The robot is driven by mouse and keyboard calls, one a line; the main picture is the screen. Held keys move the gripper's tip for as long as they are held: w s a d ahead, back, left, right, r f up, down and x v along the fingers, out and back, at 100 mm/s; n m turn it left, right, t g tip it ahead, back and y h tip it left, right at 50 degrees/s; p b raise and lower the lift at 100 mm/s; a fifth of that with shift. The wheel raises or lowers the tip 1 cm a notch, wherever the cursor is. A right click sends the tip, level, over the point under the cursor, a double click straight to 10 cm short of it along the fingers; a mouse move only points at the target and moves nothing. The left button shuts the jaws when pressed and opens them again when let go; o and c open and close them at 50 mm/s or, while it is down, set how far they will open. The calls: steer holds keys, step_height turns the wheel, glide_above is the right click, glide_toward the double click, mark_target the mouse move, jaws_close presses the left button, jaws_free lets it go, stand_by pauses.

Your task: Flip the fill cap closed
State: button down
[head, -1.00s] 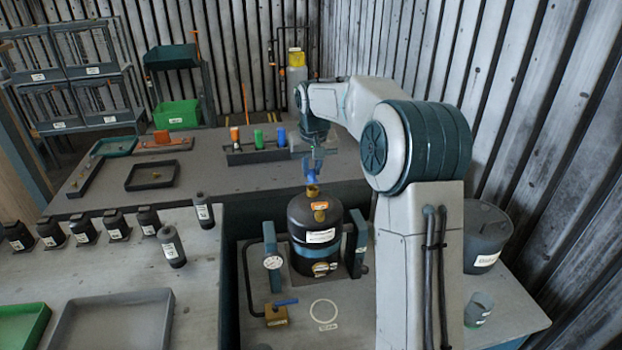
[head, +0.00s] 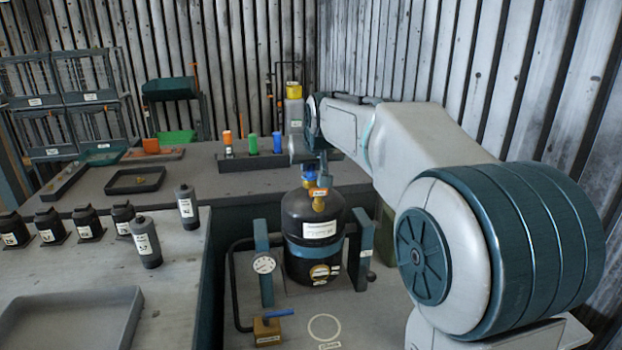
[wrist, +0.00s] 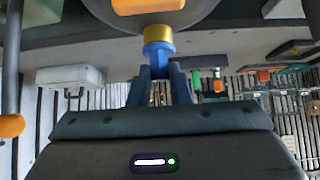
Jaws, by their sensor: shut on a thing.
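The dark tank (head: 312,240) stands upright in the fixture on the bench. The blue fill cap (head: 309,173) is at its top, behind the orange label (head: 318,192). In the wrist view the blue cap (wrist: 158,66) lines up with the gold neck (wrist: 158,37) and appears to touch it; any gap is too small to tell. My gripper (wrist: 160,75) is shut on the blue cap, with a finger on each side. In the head view my gripper (head: 322,168) is at the tank top, and its fingers partly cover the cap.
A gauge (head: 264,265) on a post stands left of the tank, another post (head: 366,245) right. A brass block with a blue lever (head: 267,330) sits in front. Several dark bottles line the left bench. A rack with coloured cylinders (head: 253,145) stands behind.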

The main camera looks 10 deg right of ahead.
steer(key=shift+s+f+t+b, duration=0.15)
steer(key=shift+t+b, duration=0.35)
steer(key=shift+b, duration=0.55)
steer(key=c, duration=1.3)
jaws_free()
steer(key=shift+c, duration=0.2)
steer(key=shift+s, duration=0.1)
steer(key=p+v, duration=0.1)
steer(key=v, duration=1.2)
steer(key=shift+s+r, duration=0.25)
steer(key=shift+r, duration=0.05)
steer(key=s+f+g+p, duration=0.3)
steer(key=s+f+p, duration=0.3)
steer(key=s, duration=0.5)
steer(key=s+f+g+p, duration=0.4)
steer(key=s+f+p, duration=0.3)
steer(key=s+p, duration=0.2)
steer(key=shift+s+f, duration=0.15)
steer(key=shift+s, duration=1)
